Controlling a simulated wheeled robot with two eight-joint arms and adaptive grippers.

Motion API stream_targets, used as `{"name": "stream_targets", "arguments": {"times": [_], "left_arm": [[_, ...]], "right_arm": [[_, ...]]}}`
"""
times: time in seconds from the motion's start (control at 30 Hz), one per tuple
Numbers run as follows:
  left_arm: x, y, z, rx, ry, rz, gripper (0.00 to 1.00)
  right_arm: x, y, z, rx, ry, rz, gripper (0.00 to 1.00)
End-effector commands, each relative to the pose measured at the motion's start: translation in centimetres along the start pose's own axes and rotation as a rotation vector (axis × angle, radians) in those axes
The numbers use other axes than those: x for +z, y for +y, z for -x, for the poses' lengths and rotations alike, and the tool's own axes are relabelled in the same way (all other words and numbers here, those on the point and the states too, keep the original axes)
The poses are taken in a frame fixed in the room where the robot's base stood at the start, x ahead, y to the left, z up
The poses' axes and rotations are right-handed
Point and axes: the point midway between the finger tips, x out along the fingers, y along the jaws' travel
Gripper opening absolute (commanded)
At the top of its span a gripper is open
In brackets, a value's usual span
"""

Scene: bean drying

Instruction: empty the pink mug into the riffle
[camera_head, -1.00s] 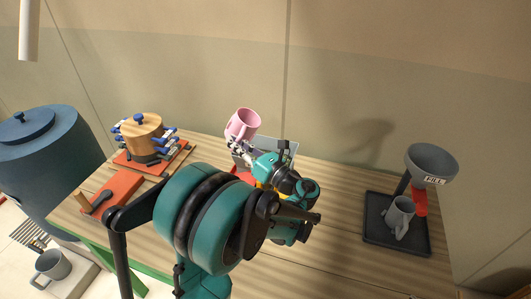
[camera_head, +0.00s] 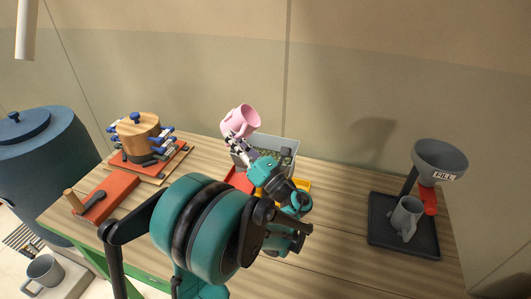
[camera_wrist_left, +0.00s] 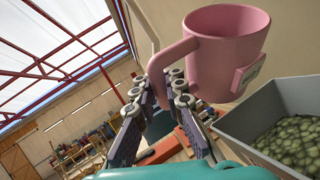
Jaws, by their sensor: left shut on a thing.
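The pink mug (camera_head: 237,123) is tilted with its mouth toward the right in the head view, above the left part of the riffle. My left gripper (camera_head: 236,142) is shut on the mug's handle; the left wrist view shows its fingers (camera_wrist_left: 165,92) around the handle of the mug (camera_wrist_left: 222,62). The riffle's grey hopper (camera_head: 294,148) stands below and right of the mug, with greenish beans inside; its wall (camera_wrist_left: 240,122) also shows in the left wrist view. The inside of the mug is hidden, and I see no beans falling. My right gripper is out of view.
Red (camera_head: 239,180) and yellow (camera_head: 303,184) pans sit at the riffle's base, partly behind my arm. A wooden drum (camera_head: 138,138) with blue clamps stands left. A grey funnel (camera_head: 440,160) and a grey mug (camera_head: 405,217) stand right. The table between is clear.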

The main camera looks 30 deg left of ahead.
Motion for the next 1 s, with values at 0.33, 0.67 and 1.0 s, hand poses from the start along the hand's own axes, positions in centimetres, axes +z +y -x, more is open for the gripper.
{"name": "stream_targets", "arguments": {"times": [0.33, 0.67, 1.0], "left_arm": [[0.1, 0.1, 0.0, 0.007, -0.034, -0.018, 0.0], [-0.5, -0.2, 0.2, 0.019, -0.089, -0.048, 0.0], [-0.2, -0.2, 0.4, 0.044, -0.215, -0.117, 0.0]], "right_arm": [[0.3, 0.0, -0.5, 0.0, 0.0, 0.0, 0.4], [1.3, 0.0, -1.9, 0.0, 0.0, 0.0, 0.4], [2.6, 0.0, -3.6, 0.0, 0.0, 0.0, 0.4]]}}
